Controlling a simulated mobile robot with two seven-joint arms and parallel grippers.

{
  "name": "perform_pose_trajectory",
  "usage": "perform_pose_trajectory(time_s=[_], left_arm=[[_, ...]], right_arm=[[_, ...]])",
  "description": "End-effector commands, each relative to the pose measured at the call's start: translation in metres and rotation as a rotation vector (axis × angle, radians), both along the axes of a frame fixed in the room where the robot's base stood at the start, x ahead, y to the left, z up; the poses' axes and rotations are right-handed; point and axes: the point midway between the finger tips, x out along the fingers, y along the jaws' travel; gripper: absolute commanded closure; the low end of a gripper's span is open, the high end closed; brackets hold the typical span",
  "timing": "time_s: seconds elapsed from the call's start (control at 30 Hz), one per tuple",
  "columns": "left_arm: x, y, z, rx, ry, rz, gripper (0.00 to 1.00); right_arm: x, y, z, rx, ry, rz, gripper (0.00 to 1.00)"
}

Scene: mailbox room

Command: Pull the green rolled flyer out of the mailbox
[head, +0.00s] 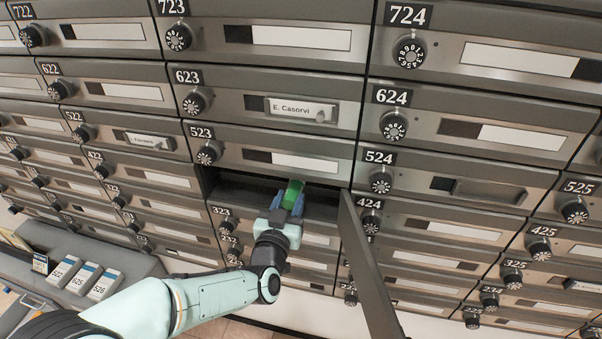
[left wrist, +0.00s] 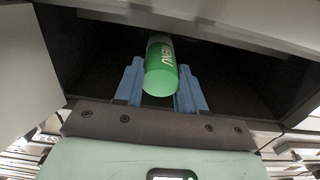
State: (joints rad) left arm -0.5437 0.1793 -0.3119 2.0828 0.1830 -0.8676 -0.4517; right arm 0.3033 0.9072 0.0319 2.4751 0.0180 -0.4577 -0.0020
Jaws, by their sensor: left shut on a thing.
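The green rolled flyer (head: 292,194) shows in the head view at the mouth of an open mailbox (head: 235,190), just below box 523. In the left wrist view the flyer (left wrist: 161,70) has white lettering and its round end faces me. Its far part runs back into the dark box. My left gripper (head: 285,205) is at the box opening, its blue fingers shut on the flyer from both sides; it also shows in the left wrist view (left wrist: 160,92). My right gripper is in neither view.
The mailbox door (head: 365,265) hangs open to the right of my left gripper. Closed numbered boxes with dials surround the opening. A grey ledge (head: 60,262) at lower left carries several white labelled pieces (head: 84,279).

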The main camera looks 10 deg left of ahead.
Motion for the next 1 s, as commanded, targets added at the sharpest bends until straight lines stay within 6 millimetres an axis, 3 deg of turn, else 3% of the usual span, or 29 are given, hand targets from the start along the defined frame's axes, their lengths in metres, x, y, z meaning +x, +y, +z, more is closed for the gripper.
perform_pose_trajectory(time_s=[0.77, 1.0], left_arm=[[-0.111, 0.004, 0.001, 0.000, -0.001, -0.001, 0.90], [-0.140, 0.006, -0.002, -0.003, -0.006, 0.003, 0.90]], right_arm=[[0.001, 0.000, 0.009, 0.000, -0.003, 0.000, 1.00], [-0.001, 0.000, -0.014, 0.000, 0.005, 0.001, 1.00]])
